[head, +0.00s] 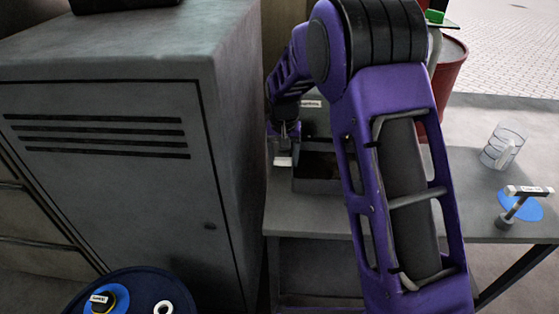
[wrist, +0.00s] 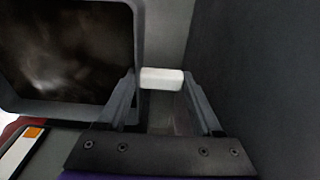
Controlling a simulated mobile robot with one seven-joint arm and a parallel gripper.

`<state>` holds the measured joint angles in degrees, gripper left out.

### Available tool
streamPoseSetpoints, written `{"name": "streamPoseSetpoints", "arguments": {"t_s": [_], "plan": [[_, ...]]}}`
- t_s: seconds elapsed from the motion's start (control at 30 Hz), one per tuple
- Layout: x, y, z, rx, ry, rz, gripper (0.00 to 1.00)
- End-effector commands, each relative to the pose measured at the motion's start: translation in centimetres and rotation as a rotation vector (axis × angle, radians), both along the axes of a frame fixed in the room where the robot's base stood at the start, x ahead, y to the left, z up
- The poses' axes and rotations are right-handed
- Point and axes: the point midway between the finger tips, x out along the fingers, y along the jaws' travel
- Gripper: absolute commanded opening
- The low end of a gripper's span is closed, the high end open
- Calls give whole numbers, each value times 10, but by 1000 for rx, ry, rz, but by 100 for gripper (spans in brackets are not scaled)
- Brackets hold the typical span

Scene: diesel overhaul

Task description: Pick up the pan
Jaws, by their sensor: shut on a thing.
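The pan looks to be the dark, open rectangular container (head: 318,166) on the grey bench, left of my arm's big link. It also fills the upper left of the wrist view (wrist: 137,40), with a grey rim and a dark inside. A small white block (wrist: 161,78) stands at its right side and looks like its grip, though the join is not clear. My gripper (wrist: 160,84) is shut on this white block, one finger on each side. In the head view my gripper (head: 284,150) points down beside the pan's left edge. My arm hides the pan's right part.
A tall grey cabinet (head: 110,150) stands close on the left of my gripper. On the bench (head: 440,230) to the right are a clear jug (head: 503,146) and a tool on a blue disc (head: 520,205). A dark blue drum (head: 130,290) is at the front left. A red barrel (head: 451,70) stands behind.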

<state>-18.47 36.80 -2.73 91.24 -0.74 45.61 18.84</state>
Motion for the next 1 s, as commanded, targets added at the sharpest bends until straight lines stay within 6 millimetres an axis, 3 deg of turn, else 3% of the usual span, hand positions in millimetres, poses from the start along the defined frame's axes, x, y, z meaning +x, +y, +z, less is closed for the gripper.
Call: {"name": "streamPoseSetpoints", "arguments": {"t_s": [0.6,0.8,1.0], "plan": [[-118,-91,1,1,-4,-2,0],[-135,-104,1,1,-4,0,0],[-138,-107,1,1,-5,1,0]]}}
